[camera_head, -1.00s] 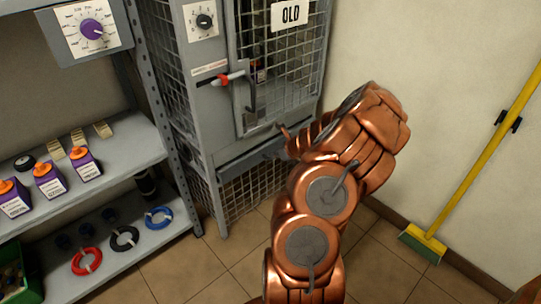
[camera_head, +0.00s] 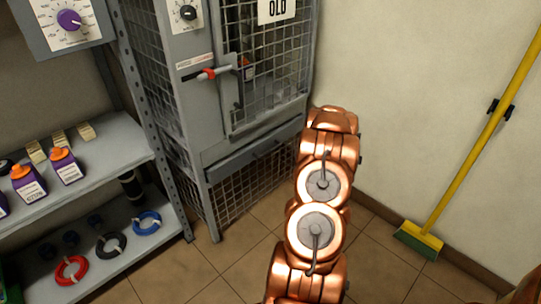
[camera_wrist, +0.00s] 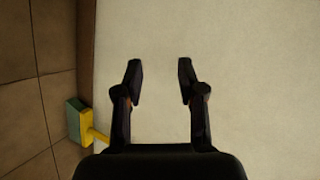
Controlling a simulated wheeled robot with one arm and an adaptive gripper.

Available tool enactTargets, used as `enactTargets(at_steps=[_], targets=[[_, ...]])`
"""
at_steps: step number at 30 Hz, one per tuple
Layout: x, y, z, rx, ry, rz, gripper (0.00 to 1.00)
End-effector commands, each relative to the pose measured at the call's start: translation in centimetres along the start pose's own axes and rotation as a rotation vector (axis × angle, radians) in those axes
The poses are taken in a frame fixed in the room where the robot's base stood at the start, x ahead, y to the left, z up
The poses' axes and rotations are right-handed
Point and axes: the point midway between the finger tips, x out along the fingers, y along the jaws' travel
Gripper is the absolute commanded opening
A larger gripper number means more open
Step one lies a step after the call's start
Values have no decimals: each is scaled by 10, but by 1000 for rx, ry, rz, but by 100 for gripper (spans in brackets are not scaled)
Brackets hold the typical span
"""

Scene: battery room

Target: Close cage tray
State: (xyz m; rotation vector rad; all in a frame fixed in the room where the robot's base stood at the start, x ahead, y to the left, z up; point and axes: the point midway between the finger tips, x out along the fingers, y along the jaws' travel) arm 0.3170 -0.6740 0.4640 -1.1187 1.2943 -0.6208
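The cage tray (camera_head: 232,168) is a grey drawer front low in the wire cage (camera_head: 275,80), under the mesh door. Its front looks about level with the cage frame; I cannot tell whether a small gap is left. My gripper (camera_wrist: 160,80) is open and empty in the wrist view, its two dark fingers apart in front of the pale wall. In the head view my copper arm stands to the right of the tray and hides the gripper. The tray does not show in the wrist view.
A red-handled lever (camera_head: 212,73) sits on the cage front. A shelf (camera_head: 105,150) with purple bottles and cable coils stands at left. A yellow broom (camera_head: 470,165) leans on the right wall; its green head (camera_wrist: 75,120) shows in the wrist view. Floor before the cage is clear.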

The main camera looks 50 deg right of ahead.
Motion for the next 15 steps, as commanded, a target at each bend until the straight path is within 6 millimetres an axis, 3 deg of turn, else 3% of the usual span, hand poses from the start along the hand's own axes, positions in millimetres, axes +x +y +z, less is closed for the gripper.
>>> enactTargets(at_steps=[4, 8, 12, 15], targets=[[10, 0, 40, -79, -132, -189, 39], [1, 4, 91, -99, -301, -338, 39], [-28, 18, 150, -66, -513, -468, 39], [-53, 29, 182, -22, -648, -528, 39]])
